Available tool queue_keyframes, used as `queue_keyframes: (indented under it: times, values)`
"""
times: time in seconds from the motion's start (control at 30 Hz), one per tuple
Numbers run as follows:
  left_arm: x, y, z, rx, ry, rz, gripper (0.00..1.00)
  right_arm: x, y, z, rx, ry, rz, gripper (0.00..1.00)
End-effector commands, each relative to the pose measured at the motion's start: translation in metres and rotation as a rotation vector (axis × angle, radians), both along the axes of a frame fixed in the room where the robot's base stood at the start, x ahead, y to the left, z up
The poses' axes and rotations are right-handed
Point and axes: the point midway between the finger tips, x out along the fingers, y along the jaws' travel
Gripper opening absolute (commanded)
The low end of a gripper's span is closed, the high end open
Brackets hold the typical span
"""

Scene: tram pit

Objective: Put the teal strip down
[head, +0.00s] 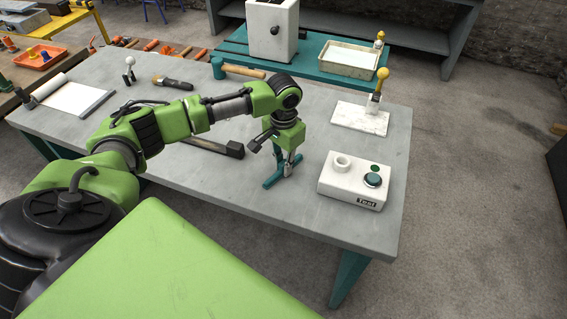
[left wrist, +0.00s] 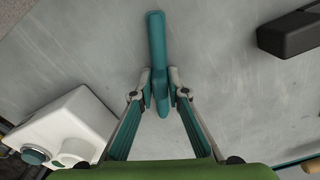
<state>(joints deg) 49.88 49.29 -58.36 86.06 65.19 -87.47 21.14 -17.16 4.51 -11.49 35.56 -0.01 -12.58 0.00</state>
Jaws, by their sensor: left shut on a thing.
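The teal strip (head: 272,182) is in the grasp of my left gripper (head: 288,168), over the front middle of the grey table (head: 255,209). In the left wrist view the strip (left wrist: 156,38) runs away from me between the two fingertips (left wrist: 160,82), which close on its near part. Most of its length sticks out beyond them. The strip looks level and low at the tabletop; I cannot tell whether it touches. My right gripper is in neither view.
A white box marked "Test" (head: 352,187) stands right of the gripper; it also shows in the left wrist view (left wrist: 72,122). A dark bar (head: 215,147) lies to the left. A white plate with a yellow-knobbed lever (head: 358,120) and a hammer (head: 243,71) lie farther back. Bare tabletop surrounds the strip.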

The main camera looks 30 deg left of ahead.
Motion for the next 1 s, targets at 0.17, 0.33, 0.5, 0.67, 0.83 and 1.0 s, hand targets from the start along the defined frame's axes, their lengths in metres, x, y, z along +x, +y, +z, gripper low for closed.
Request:
queue_keyframes:
  times: [0.17,0.33,0.5,0.67,0.83,1.0]
  values:
    - [0.0,0.0,-0.001,0.0,0.0,0.0,0.31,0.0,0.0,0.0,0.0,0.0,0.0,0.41]
    - [0.0,0.0,0.0,0.0,0.001,0.0,0.31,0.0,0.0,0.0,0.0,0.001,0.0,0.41]
    - [0.0,0.0,0.004,0.0,-0.001,0.0,0.31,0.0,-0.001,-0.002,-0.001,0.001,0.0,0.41]
    - [0.001,0.0,0.027,-0.001,-0.004,0.001,0.31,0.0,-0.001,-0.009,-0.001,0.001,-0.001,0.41]
    - [0.002,0.0,0.065,-0.001,-0.005,0.0,0.31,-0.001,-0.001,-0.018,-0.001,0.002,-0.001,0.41]
    - [0.001,0.0,0.098,-0.002,-0.004,0.001,0.31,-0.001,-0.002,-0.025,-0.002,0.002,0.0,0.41]
